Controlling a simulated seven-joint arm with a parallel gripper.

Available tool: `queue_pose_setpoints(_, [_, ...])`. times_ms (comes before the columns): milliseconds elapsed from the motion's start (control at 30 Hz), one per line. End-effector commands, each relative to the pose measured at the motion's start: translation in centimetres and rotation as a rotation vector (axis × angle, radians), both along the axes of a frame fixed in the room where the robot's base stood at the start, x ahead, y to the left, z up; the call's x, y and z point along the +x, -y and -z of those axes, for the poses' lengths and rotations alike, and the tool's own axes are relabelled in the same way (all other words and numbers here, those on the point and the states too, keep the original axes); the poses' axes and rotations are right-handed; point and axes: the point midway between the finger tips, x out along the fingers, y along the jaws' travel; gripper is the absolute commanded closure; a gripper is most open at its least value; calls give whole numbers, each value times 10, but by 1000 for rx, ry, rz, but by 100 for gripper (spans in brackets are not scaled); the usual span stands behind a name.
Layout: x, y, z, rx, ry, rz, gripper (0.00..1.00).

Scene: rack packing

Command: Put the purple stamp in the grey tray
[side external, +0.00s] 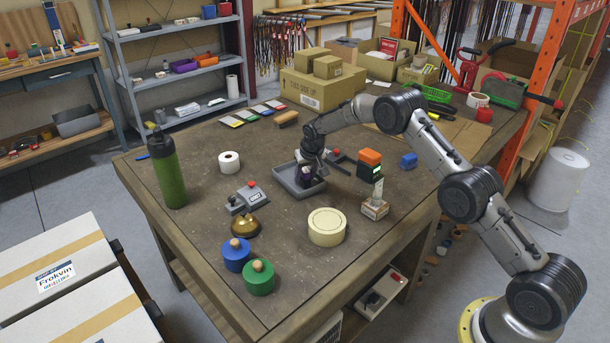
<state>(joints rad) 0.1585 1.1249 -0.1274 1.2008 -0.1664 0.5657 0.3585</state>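The grey tray (286,185) lies near the middle of the workbench. A small dark purple thing with a pale part, which looks like the purple stamp (305,175), shows inside the tray's outline, directly below my gripper (310,168). My gripper points down over the tray. The fingertips are small and dark here, so I cannot tell whether they are closed on the stamp or apart from it. I also cannot tell whether the stamp touches the tray floor.
A cream tape roll (327,227) is in front. A grey device (248,197) and white roll (229,162) are left. Cartons (320,90) stand behind.

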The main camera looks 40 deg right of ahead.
Motion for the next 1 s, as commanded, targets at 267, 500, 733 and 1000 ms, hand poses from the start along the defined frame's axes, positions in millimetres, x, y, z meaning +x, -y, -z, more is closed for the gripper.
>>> queue_pose_setpoints(267, [0,0,0,0,-1,0,39])
queue_pose_setpoints(500, [-3,-1,-12,0,0,0,39])
queue_pose_setpoints(733, [-18,-8,-52,-1,3,-1,39])
queue_pose_setpoints(1000, [-36,-15,-97,-1,1,-1,39])
